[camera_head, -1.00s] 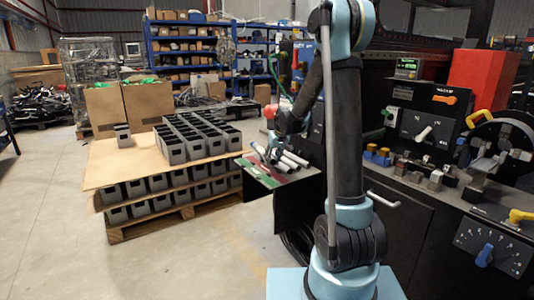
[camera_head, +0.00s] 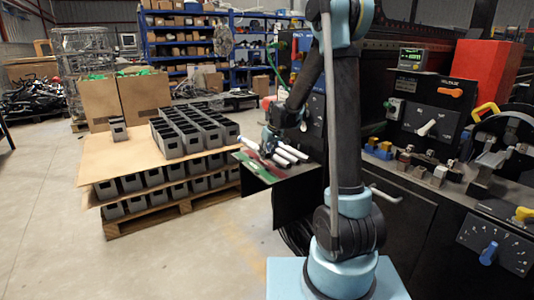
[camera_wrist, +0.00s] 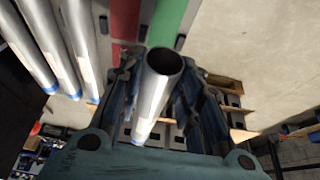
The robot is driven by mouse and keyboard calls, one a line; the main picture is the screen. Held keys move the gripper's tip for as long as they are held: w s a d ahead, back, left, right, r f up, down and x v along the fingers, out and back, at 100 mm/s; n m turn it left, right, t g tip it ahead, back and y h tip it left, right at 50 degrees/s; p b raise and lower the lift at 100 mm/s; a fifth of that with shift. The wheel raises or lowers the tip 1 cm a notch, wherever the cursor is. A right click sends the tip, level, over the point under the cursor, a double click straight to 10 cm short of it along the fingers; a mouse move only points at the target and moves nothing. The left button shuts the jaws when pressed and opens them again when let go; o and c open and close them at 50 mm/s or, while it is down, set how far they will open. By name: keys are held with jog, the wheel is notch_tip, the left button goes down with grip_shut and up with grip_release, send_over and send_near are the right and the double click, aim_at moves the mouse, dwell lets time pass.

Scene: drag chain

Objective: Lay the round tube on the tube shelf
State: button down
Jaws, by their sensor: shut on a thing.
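My gripper (camera_wrist: 155,95) is shut on a round metal tube (camera_wrist: 156,88), its open end facing the wrist camera between the two dark fingers. In the head view my gripper (camera_head: 270,138) is low over the tube shelf (camera_head: 260,174), and a pale tube end (camera_head: 248,143) shows at its left. The shelf top has green and red strips. Several other silver tubes (camera_wrist: 62,45) lie side by side left of the held tube in the wrist view, and at the gripper's right in the head view (camera_head: 288,154). I cannot tell whether the held tube touches the shelf.
A pallet (camera_head: 170,212) with grey bins (camera_head: 185,142) stands left of the shelf. A black machine bench with levers and a clamp (camera_head: 430,172) stands at the right. Concrete floor (camera_head: 45,210) is open at the far left.

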jog(key=shift+f, duration=4.4)
jog(key=c, duration=1.1)
grip_release()
jog(key=shift+o, duration=0.2)
jog(key=shift+s+r, duration=0.1)
jog(key=shift+r, duration=0.05)
jog(key=v, duration=1.1)
jog(key=shift+r, duration=0.3)
jog(key=shift+d, duration=0.15)
jog(key=shift+s, duration=0.1)
